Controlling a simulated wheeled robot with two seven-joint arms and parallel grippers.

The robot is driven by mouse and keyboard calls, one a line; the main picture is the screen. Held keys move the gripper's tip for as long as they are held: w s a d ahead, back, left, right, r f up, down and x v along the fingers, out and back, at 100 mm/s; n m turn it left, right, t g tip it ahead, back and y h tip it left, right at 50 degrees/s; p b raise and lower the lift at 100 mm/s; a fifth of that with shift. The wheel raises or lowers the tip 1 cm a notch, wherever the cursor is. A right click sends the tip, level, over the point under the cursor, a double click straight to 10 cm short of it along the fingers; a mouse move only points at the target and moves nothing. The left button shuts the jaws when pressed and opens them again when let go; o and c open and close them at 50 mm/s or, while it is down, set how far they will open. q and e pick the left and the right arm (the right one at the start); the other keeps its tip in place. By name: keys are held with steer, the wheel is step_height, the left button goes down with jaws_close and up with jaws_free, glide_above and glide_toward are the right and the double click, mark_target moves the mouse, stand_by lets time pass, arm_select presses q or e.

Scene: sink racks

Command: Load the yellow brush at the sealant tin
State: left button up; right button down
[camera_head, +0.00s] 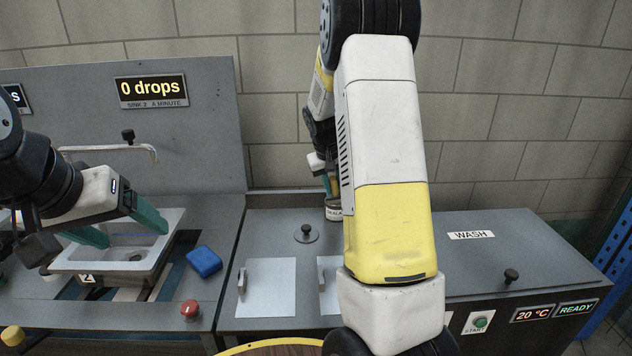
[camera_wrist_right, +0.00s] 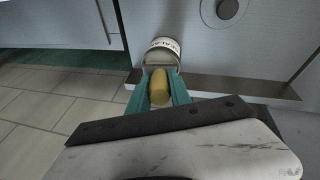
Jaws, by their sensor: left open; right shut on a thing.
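The sealant tin (camera_head: 334,213), white with a dark-lettered label, stands at the back of the counter, partly hidden by my right arm. It also shows in the right wrist view (camera_wrist_right: 165,44), just beyond the fingertips. My right gripper (camera_head: 329,182) is above the tin, with its teal fingers shut on the yellow brush (camera_wrist_right: 159,88). The brush's yellow handle lies between the fingers and points toward the tin; its bristles are hidden, so I cannot tell whether they are inside. My left gripper (camera_head: 137,236) is open and empty over the sink at the left.
A blue sponge-like block (camera_head: 204,262) and a red button (camera_head: 190,309) lie right of the sink basin (camera_head: 70,262). A faucet (camera_head: 130,148) stands behind it. Pale panels (camera_head: 268,287) with handles lie mid-counter. A grey wash unit (camera_head: 510,262) stands at the right.

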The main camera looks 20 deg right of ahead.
steer(key=shift+f, duration=0.1)
steer(key=shift+r, duration=3.55)
